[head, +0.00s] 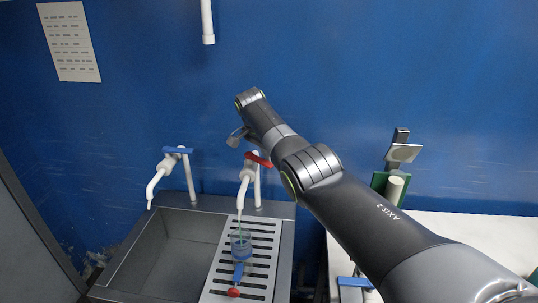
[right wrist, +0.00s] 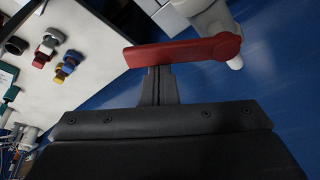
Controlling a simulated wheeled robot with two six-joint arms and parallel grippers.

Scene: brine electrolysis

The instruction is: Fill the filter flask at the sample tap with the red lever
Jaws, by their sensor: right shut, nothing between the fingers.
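The tap with the red lever (head: 259,160) stands at the right back of the sink. A thin greenish stream runs from its white spout (head: 243,188) down to a clear, bluish vessel, seemingly the filter flask (head: 240,243), which stands upright on the slotted grate. My right gripper (right wrist: 158,74) is shut and empty, its fingertips at the red lever (right wrist: 185,52) in the right wrist view; whether they touch cannot be told. In the head view that gripper (head: 237,137) is just behind and above the lever. My left gripper is out of view.
A tap with a blue lever (head: 178,150) stands to the left over the open sink basin (head: 172,250). A blue part with a red end (head: 233,292) lies in front of the flask. A white pipe (head: 208,25) hangs above. A pale worktop (head: 470,228) is at right.

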